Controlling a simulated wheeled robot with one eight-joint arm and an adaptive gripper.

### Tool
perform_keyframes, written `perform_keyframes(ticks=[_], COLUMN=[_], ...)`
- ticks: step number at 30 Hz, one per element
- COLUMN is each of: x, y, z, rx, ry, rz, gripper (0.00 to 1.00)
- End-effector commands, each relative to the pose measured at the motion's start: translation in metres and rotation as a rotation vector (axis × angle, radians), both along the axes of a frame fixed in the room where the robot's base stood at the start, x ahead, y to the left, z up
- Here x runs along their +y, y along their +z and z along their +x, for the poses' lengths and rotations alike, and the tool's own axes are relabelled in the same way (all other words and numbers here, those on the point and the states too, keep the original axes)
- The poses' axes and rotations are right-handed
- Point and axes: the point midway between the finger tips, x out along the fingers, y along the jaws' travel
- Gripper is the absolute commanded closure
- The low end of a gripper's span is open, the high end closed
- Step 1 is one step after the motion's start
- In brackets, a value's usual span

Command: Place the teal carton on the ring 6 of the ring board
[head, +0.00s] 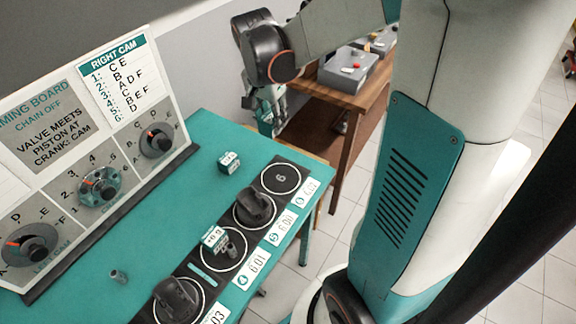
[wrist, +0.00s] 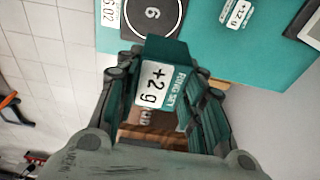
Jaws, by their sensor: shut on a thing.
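My gripper (head: 268,112) is shut on a teal carton (head: 265,108), held in the air beyond the far end of the teal table. In the wrist view the carton (wrist: 165,50) sits between the fingers, its white label reading "+2 g" and "RING SET". The black ring board (head: 240,229) lies along the table's right edge. Its ring 6 (head: 281,178) is empty, at the far end. In the wrist view ring 6 (wrist: 152,13) is above and slightly left of the carton, with the carton apart from it.
Dark parts stand on nearer rings, including one (head: 254,206) beside ring 6. A small teal carton (head: 228,162) sits on the table left of ring 6. A labelled board (head: 98,150) with knobs stands at left. A brown bench (head: 350,105) is behind.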

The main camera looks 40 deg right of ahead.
Motion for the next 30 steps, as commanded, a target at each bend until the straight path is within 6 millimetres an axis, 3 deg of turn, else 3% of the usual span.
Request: perform_keyframes(ticks=[15,30], x=[0.000,0.000], y=[-0.124,-0.175], z=[0.001,0.000], rx=[0.000,0.000], ry=[0.000,0.000], rz=[0.000,0.000], gripper=[0.92,0.92])
